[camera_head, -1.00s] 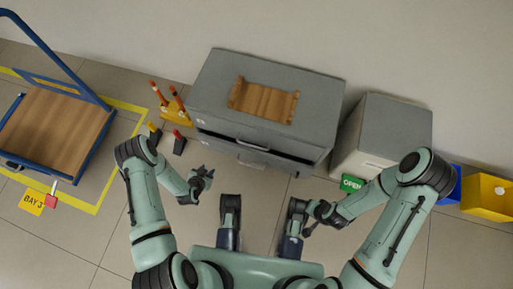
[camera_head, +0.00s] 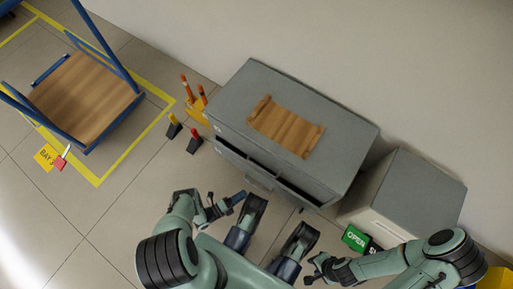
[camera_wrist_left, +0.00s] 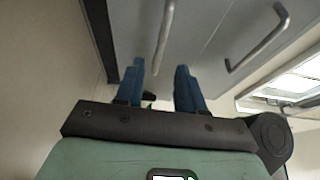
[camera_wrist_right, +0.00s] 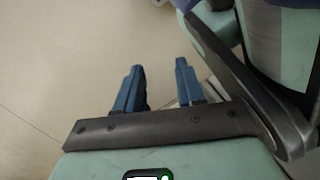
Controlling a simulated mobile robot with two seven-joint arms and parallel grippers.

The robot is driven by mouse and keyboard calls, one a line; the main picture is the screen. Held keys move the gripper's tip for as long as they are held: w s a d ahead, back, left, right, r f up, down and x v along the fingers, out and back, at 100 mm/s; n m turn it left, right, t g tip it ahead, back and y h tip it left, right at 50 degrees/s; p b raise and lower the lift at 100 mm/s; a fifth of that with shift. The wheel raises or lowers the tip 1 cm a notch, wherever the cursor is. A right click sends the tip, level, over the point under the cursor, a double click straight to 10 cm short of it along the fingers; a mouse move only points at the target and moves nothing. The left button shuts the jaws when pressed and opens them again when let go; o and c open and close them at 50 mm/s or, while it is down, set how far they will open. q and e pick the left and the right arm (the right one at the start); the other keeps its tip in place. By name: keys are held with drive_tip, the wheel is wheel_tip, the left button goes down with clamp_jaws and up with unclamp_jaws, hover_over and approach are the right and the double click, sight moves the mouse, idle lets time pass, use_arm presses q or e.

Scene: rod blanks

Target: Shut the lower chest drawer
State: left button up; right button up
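The grey chest (camera_head: 345,140) stands against the wall. A dark gap (camera_head: 285,187) along its front shows a drawer standing out; from above I cannot tell for certain which drawer it is. A handle (camera_head: 259,183) is on the front. My left gripper (camera_head: 228,203) is low in front of the chest's left part. In the left wrist view its blue fingers (camera_wrist_left: 168,85) are apart and empty, with one bar handle (camera_wrist_left: 165,38) ahead and another handle (camera_wrist_left: 262,42) to the right on grey panels. My right gripper (camera_head: 312,272) is open and empty, pointing at bare floor in its wrist view (camera_wrist_right: 158,85).
A wooden tray (camera_head: 287,127) lies on the chest. A grey box-like cabinet (camera_head: 425,190) with a green OPEN sign (camera_head: 355,238) stands right. Small red and yellow-topped blocks (camera_head: 194,141) and an orange-posted yellow stand (camera_head: 196,108) are left. A blue trolley (camera_head: 85,100) is far left.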

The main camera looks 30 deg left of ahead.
sight(256, 186)
use_arm(q)
drive_tip(key=b+x, duration=0.1)
drive_tip(key=x, duration=0.7)
drive_tip(key=shift+w+d, duration=0.1)
drive_tip(key=shift+w, duration=0.15)
use_arm(e)
drive_tip(key=shift+s+d+f, duration=0.1)
drive_tip(key=shift+s+f, duration=0.2)
drive_tip(key=shift+s, duration=0.35)
use_arm(q)
clamp_jaws()
